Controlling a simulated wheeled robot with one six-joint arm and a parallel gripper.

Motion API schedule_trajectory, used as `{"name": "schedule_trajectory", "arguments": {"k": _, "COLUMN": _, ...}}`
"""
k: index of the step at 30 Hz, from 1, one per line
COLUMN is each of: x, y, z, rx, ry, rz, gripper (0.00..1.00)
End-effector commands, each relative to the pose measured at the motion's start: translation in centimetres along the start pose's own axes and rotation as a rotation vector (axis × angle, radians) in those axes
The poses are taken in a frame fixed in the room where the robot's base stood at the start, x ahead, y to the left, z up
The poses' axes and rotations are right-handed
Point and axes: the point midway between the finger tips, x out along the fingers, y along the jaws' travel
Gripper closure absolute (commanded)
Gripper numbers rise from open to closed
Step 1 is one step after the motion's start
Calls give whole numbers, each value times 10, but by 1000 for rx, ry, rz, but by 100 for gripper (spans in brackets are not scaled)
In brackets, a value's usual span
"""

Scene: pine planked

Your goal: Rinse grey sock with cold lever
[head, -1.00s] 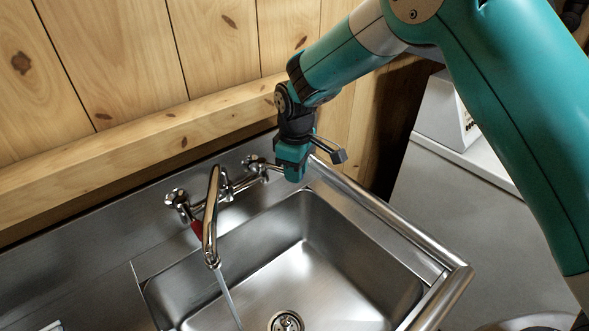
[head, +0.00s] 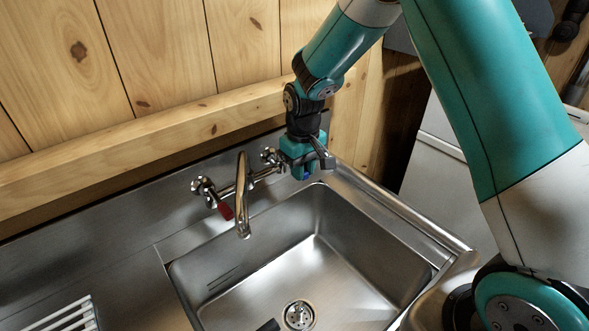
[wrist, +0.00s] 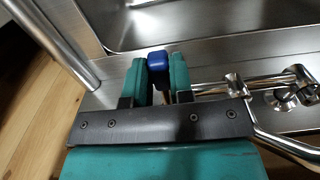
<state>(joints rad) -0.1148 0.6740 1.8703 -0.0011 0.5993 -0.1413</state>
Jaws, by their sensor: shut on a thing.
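My gripper (head: 301,160) is at the right end of the wall tap (head: 243,195), over the back right corner of the sink. In the wrist view, its two teal fingers (wrist: 157,80) are shut on the blue lever (wrist: 159,61), whose rounded tip sticks out between them. A bit of blue also shows under the fingers in the head view. The red lever (head: 226,211) is free at the tap's left side. No water shows under the spout. I cannot make out a grey sock; a small dark thing (head: 268,326) shows at the bottom edge of the head view.
The steel sink basin (head: 345,262) has a round drain (head: 298,315). A white slatted rack (head: 68,318) is on the left counter. A wooden ledge (head: 150,148) runs behind the tap. A raised steel rim bounds the sink's right side.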

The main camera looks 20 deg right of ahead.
Motion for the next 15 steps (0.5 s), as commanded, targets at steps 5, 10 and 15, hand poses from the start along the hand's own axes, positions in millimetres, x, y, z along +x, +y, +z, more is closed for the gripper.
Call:
{"name": "schedule_trajectory", "arguments": {"k": 5, "x": -2, "y": 0, "z": -4, "rx": 3, "ry": 12, "rz": 2, "gripper": 65}}
{"name": "schedule_trajectory", "arguments": {"k": 10, "x": -1, "y": 0, "z": -2, "rx": 2, "ry": 7, "rz": 2, "gripper": 53}}
{"name": "schedule_trajectory", "arguments": {"k": 15, "x": -2, "y": -1, "z": -2, "rx": 0, "ry": 5, "rz": 1, "gripper": 53}}
